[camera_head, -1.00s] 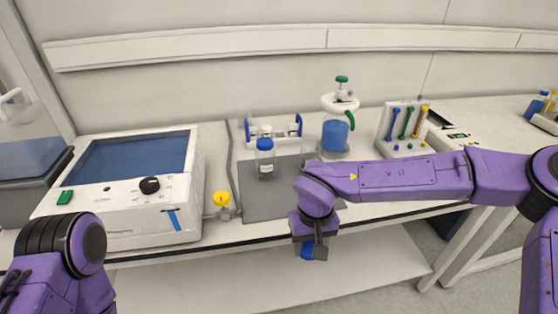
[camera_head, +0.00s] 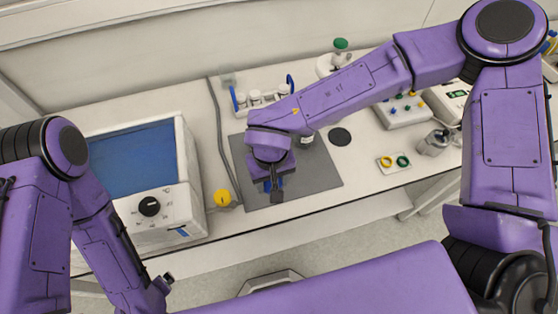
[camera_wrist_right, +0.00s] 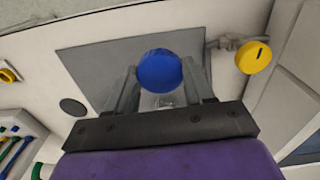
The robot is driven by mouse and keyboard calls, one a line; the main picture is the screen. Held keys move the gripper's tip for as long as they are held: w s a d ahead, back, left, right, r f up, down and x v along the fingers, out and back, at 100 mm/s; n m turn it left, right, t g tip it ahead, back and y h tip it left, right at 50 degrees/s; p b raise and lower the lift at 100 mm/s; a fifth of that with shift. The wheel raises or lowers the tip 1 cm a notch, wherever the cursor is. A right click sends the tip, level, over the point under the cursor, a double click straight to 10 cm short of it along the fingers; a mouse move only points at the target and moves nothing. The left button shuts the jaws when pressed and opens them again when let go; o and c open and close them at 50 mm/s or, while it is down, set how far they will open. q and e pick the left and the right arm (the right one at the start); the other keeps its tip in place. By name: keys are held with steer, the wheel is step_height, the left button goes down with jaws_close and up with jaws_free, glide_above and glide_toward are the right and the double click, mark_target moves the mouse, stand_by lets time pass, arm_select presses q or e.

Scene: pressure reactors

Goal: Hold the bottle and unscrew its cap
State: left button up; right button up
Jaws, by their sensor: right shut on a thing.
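A bottle with a round blue cap (camera_wrist_right: 160,68) sits between the fingers of my right gripper (camera_wrist_right: 163,92) in the right wrist view. The cap faces the camera and a little clear glass shows below it. The rest of the bottle is hidden. In the head view, my right gripper (camera_head: 276,188) is over the grey mat (camera_head: 315,182), with blue showing behind its finger (camera_head: 267,186). It is shut on the bottle. My left gripper (camera_head: 160,284) is at the lower left, in front of the bench and well apart from the bottle. Its jaws are too unclear to judge.
A white device with a blue top (camera_head: 135,160) stands left of the mat, with a yellow knob (camera_head: 222,198) between. A vial rack (camera_head: 262,98) stands behind the mat. Yellow and green rings (camera_head: 394,162) lie to the right. The front part of the mat is clear.

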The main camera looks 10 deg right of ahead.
steer(key=w+d+f, duration=0.1)
steer(key=w+f, duration=0.1)
steer(key=w+d+f, duration=0.1)
steer(key=w+f, duration=0.1)
steer(key=w+d+f+p, duration=0.1)
steer(key=w+f, duration=0.1)
steer(key=shift+w, duration=0.35)
steer(key=shift+w+d+f, duration=0.1)
steer(key=shift+w+f, duration=0.05)
steer(key=shift+f, duration=0.2)
step_height(320, 180, down, 4)
steer(key=shift+w+d+r+p, duration=0.15)
steer(key=shift+r+p, duration=0.05)
steer(key=shift+p, duration=0.2)
steer(key=shift+w+f, duration=0.1)
steer(key=shift+f, duration=0.1)
steer(key=o, duration=1.2)
steer(key=shift+c, duration=0.2)
